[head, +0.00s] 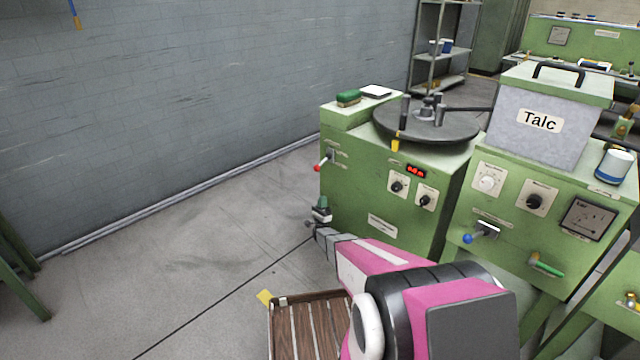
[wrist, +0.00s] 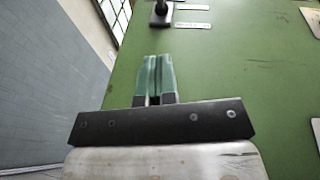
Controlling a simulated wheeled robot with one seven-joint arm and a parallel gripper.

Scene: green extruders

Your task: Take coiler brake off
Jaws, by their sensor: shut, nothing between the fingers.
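The coiler (head: 385,190) is a green machine with a dark round disc on top. Its brake lever (head: 324,162) is on the front upper left, with a red knob pointing left and down. My gripper (head: 322,203) is below the lever, near the coiler's left front edge, apart from the lever. In the wrist view, my gripper's green fingers (wrist: 154,62) are together and empty, in front of the green panel. A dark fitting (wrist: 161,14) at the top edge, next to a small label plate, looks like the lever's mount; the red knob is out of this view.
A slatted wooden platform (head: 308,330) lies below my arm.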

